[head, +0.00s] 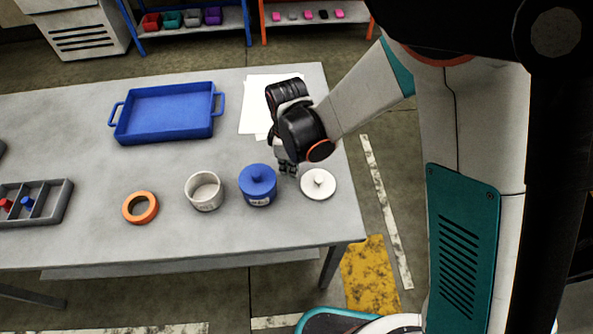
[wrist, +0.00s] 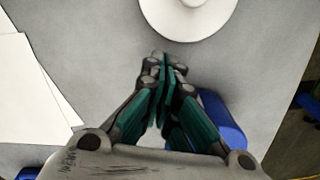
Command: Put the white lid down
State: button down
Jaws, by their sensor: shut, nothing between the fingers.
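The white lid (head: 318,184) lies flat on the grey table near its right edge, knob up. It also shows at the top of the wrist view (wrist: 190,12), partly cut off by the frame. My gripper (head: 288,170) is above the table between the white lid and the blue lidded jar (head: 257,186). Its fingers (wrist: 165,62) are closed together with nothing between them, apart from the lid. In the wrist view part of the blue jar (wrist: 221,120) shows behind the fingers.
An open white jar (head: 204,191) and an orange ring (head: 140,207) stand to the left on the table (head: 100,240). A blue tray (head: 168,112) lies at the back, white paper (head: 256,110) beside it. A grey divided box (head: 62,202) is at far left.

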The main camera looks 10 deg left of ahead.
notch_tip(320, 180, up, 10)
jog(key=p, duration=0.3)
jog(key=shift+d+f, duration=0.15)
jog(key=shift+d, duration=0.15)
